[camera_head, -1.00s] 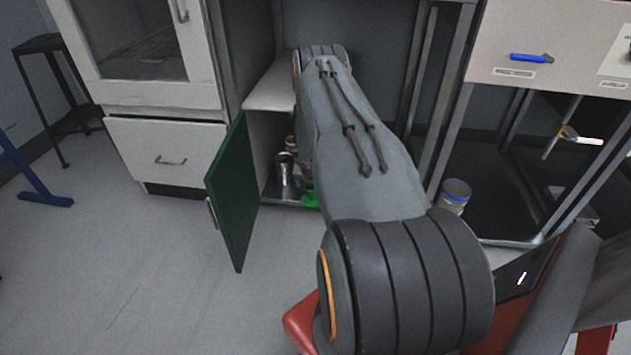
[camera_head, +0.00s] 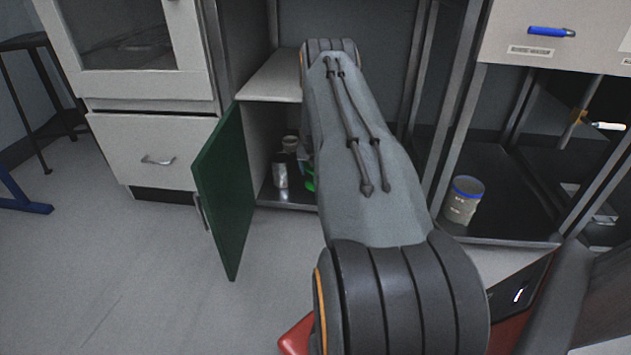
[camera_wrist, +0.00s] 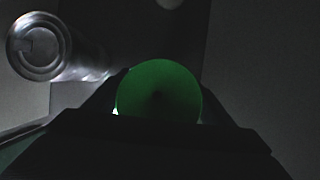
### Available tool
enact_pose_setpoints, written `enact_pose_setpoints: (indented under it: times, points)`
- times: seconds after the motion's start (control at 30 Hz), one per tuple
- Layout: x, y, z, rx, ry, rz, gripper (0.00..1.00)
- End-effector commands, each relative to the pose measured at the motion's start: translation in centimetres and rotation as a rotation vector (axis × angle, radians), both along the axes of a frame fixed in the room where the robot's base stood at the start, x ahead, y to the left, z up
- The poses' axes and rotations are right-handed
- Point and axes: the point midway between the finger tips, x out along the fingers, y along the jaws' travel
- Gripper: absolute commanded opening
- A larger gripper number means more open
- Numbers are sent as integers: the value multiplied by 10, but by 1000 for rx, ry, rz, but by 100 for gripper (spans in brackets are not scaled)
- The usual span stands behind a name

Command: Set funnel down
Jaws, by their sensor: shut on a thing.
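A green funnel (camera_wrist: 158,92) shows as a round green disc in the wrist view, between the dark fingers of my gripper (camera_wrist: 160,118). My gripper is shut on it. In the head view only a small part of the green funnel (camera_head: 309,180) shows, inside the low cabinet just left of my arm. My arm hides the rest of it and the gripper there. Whether the funnel touches the cabinet floor cannot be told.
A metal can (camera_wrist: 40,46) stands close to the left of the funnel; it also shows in the head view (camera_head: 280,170). The green cabinet door (camera_head: 226,190) hangs open at left. A blue-rimmed jar (camera_head: 463,200) stands on the right-hand shelf.

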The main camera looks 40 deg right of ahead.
Motion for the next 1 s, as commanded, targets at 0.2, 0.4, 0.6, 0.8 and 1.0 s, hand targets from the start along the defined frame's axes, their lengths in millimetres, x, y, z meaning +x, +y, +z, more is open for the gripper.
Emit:
enact_pose_setpoints:
  times: [0.2,0.4,0.6,0.8,1.0]
  points:
    - [5,-6,0,-1,-2,-1,51]
    - [9,-9,-21,1,0,0,51]
    - [9,-9,-35,0,-1,0,51]
    - [8,-9,-34,0,-1,0,51]
    - [8,-9,-37,0,-1,0,83]
